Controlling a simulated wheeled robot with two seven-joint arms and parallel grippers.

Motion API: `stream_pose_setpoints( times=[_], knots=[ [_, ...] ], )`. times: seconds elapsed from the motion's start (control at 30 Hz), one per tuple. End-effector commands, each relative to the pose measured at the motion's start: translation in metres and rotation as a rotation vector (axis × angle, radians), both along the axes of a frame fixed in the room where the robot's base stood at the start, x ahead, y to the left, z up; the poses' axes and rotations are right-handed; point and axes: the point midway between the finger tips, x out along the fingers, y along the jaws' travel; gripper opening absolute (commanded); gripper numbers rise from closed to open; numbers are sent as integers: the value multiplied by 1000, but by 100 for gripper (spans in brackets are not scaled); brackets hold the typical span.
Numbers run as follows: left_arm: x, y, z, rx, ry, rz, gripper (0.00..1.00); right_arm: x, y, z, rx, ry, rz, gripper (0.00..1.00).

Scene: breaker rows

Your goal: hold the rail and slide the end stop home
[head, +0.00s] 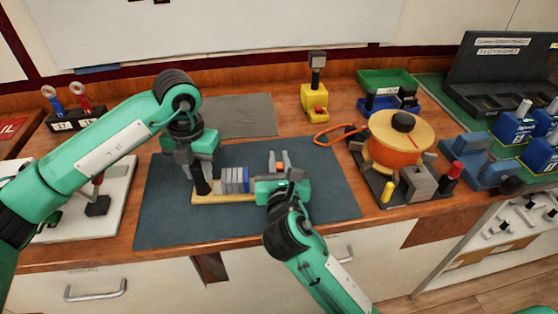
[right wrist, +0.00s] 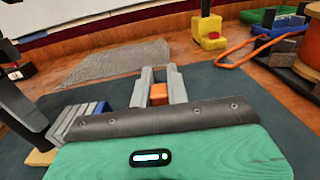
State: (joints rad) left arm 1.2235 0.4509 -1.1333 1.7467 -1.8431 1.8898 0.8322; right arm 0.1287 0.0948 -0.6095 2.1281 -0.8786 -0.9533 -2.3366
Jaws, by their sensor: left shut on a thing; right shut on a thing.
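The rail (head: 222,199) is a pale wooden strip lying on the dark mat. Several grey modules and a blue one (head: 235,180) stand side by side on it. My left gripper (head: 201,184) is over the rail's left end, shut on the rail; its dark fingers hide the exact contact. My right gripper (head: 279,160) is right of the modules, shut on the orange end stop (right wrist: 158,94), which shows between its grey fingers in the right wrist view. A gap separates the end stop from the modules. The rail's right part is hidden by my right gripper.
The dark mat (head: 330,195) has free room right of my right gripper. A yellow block with a post (head: 315,100) stands behind. A white board (head: 110,205) is at left.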

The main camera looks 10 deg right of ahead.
Motion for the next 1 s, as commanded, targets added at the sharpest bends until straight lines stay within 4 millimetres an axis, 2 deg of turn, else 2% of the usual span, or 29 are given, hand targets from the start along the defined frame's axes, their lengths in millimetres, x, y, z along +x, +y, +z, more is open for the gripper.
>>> stream_pose_setpoints(
  times=[0.13,0.3,0.4,0.5,0.77,0.8,0.87,0.9,1.0],
  knots=[
    [0,0,1,-2,-2,0,0,1,10,0,2,1,3,0],
    [0,-1,1,-3,-1,-1,0,4,45,0,2,1,5,0],
    [0,-1,1,-3,-1,-1,0,5,59,0,2,2,3,0],
    [0,-1,1,-3,-1,-1,0,5,65,0,1,2,3,0],
    [-1,-2,1,-5,-1,-3,0,5,67,-1,1,1,7,0],
    [-1,-3,1,-6,-1,-4,0,5,67,-1,1,1,7,24],
    [-1,-2,1,-6,-1,-4,0,5,67,-1,1,2,7,36],
    [-1,-2,1,-6,-1,-3,0,5,66,-1,1,2,6,38],
    [0,-2,1,-4,-2,-2,0,5,66,0,0,1,4,38]
  ],
)
